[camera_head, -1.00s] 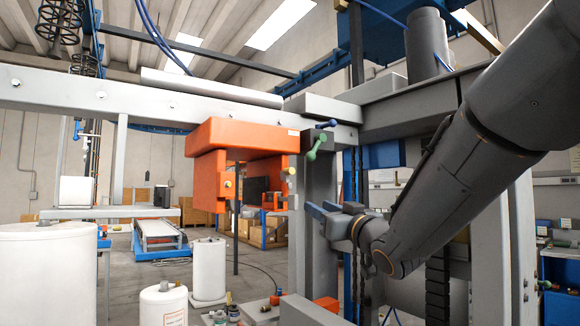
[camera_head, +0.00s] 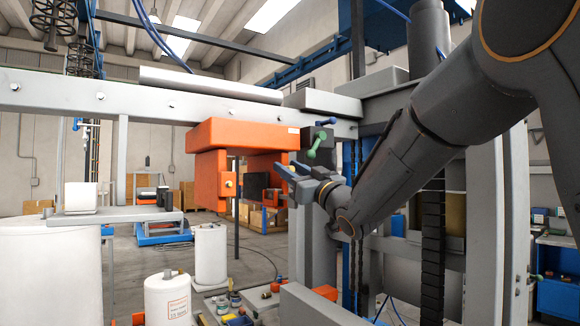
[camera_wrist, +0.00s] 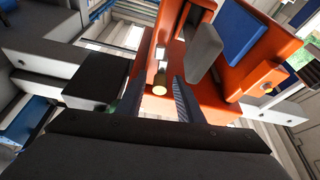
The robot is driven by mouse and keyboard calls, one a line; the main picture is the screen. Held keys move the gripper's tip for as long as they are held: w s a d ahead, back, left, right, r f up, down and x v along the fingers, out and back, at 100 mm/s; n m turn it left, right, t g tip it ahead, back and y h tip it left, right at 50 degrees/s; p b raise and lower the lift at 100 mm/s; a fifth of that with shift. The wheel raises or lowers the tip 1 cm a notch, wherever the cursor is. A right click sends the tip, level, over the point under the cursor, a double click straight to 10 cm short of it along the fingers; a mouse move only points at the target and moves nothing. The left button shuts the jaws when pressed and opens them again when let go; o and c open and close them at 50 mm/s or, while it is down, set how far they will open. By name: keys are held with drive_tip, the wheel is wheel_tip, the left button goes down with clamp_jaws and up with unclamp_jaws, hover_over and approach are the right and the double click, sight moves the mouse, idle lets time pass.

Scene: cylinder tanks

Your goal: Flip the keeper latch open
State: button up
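A green lever with rounded ends (camera_head: 318,146) sits on a dark block just right of the bracket. I cannot tell which of these parts is the keeper latch. My gripper (camera_head: 292,171), with blue fingers, is just below and left of the green lever, by the bracket's right leg. In the wrist view my gripper (camera_wrist: 156,98) is open, its fingers apart and nothing held.
The long grey beam (camera_head: 60,97) spans above. A black block (camera_wrist: 95,80) stands left of the fingers in the wrist view. White tanks (camera_head: 167,301) and small jars (camera_head: 235,299) stand below left. Open floor lies behind the bracket.

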clamp_jaws()
drive_tip(key=shift+w+d+m+t+h+b, duration=0.2)
drive_tip(key=shift+m+t+h+b, duration=0.15)
drive_tip(key=shift+m, duration=0.7)
drive_tip(key=shift+w+d+m+t+h+b, duration=0.2)
drive_tip(key=shift+m+h+b, duration=0.25)
drive_tip(key=shift+m, duration=0.6)
unclamp_jaws()
drive_tip(key=shift+s, duration=0.1)
drive_tip(key=b+v, duration=0.3)
drive_tip(key=v, duration=0.4)
drive_tip(key=shift+s+d+f, duration=0.15)
drive_tip(key=shift+s+d, duration=0.05)
drive_tip(key=shift+s, duration=0.1)
